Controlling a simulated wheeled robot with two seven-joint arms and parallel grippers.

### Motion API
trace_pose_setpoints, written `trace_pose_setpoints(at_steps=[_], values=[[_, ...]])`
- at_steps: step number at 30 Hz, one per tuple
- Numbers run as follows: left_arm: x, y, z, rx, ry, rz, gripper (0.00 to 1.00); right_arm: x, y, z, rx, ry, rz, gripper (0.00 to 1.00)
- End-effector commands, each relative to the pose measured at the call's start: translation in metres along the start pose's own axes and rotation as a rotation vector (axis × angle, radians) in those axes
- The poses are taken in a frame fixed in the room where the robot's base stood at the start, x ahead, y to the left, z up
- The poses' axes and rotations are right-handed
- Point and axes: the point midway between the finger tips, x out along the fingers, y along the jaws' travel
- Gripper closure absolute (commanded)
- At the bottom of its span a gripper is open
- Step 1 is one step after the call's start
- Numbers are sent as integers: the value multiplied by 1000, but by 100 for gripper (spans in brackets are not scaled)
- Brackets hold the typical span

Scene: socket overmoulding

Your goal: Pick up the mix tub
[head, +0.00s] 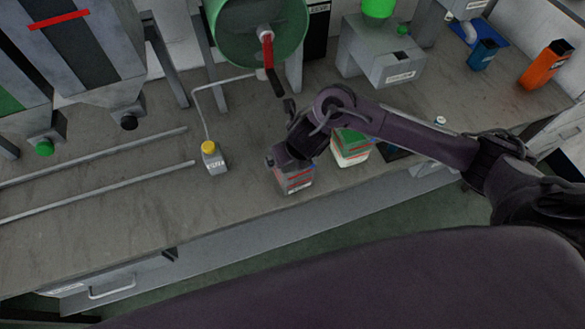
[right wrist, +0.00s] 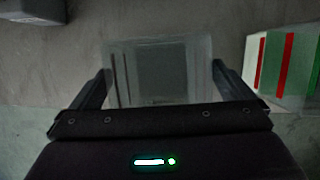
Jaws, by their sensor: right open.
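The mix tub looks to be the grey, see-through square tub (head: 295,184) with red marks on its side, near the bench's front edge in the head view. In the right wrist view the tub (right wrist: 160,78) sits between the two fingers. My right gripper (head: 290,160) is over it, pointing down, and hides part of its top. In the right wrist view my right gripper (right wrist: 160,84) is open, with one finger on each side of the tub. I cannot tell whether the fingers touch it. My left gripper is not in view.
A white, green and red tub (head: 350,150) stands just right of my gripper; it also shows in the right wrist view (right wrist: 285,68). A yellow-capped bottle (head: 213,158) stands left. A green drum (head: 255,30) is behind. The bench front edge is close.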

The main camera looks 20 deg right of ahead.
Motion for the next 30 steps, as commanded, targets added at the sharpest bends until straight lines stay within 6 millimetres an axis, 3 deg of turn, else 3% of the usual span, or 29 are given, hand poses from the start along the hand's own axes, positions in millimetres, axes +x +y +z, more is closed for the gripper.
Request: trace_pose_setpoints(at_steps=[3,10,21,30], values=[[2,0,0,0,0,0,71,9,0,0,-1,0,0,0],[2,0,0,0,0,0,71,10,0,0,0,-1,0,1],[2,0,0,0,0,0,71,9,0,0,0,-1,1,50],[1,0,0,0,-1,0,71,7,1,1,-1,-2,1,52]])
